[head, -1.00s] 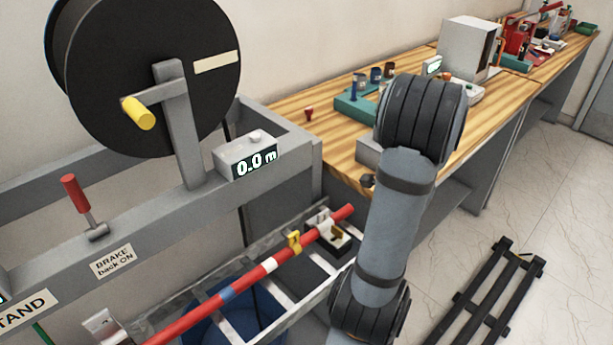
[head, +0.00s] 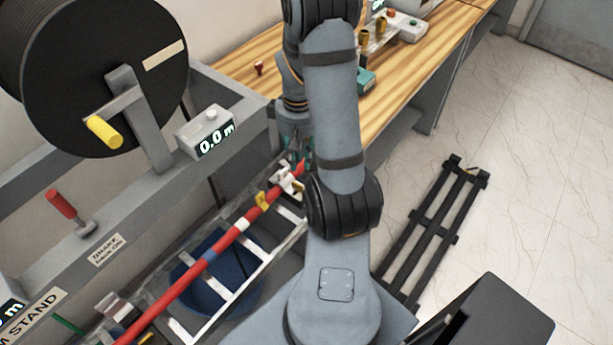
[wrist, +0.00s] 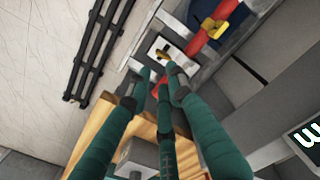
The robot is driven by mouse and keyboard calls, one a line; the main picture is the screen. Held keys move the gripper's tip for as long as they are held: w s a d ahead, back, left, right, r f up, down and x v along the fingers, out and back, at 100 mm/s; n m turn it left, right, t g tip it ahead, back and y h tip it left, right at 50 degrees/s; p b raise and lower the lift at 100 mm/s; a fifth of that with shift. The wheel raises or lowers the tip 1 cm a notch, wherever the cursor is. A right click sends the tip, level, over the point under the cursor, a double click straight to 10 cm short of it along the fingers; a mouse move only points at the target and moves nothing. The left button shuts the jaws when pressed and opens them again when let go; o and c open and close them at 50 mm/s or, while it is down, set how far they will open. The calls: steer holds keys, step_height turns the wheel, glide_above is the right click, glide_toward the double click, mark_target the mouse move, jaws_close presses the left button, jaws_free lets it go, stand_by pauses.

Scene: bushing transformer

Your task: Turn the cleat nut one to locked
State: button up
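The red cable (head: 210,255) runs slanting along a ladder-like tray. A white cleat (head: 288,179) sits around it near its upper end. In the wrist view the cleat's pale base (wrist: 160,52) carries a small brass-coloured piece (wrist: 166,53), which looks like the nut. My gripper (head: 293,155) is above and beside the cleat, pointing down, partly hidden by my arm. In the wrist view my gripper (wrist: 160,74) shows three green fingers with tips apart, just short of the brass piece. Nothing is seen held. Whether a fingertip touches the cleat cannot be told.
A yellow band (head: 262,200) is on the cable beside the cleat. The grey stand (head: 160,185) with the cable drum (head: 90,60) is to the left. A wooden workbench (head: 240,70) lies behind. A black slatted rack (head: 435,235) lies on the floor to the right.

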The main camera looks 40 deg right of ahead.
mark_target(298, 187)
step_height(298, 187, down, 10)
steer(key=n, duration=0.3)
steer(key=shift+w+f+n, duration=0.15)
steer(key=shift+f+n, duration=0.05)
steer(key=shift+n, duration=0.1)
steer(key=shift+c, duration=0.8)
jaws_close()
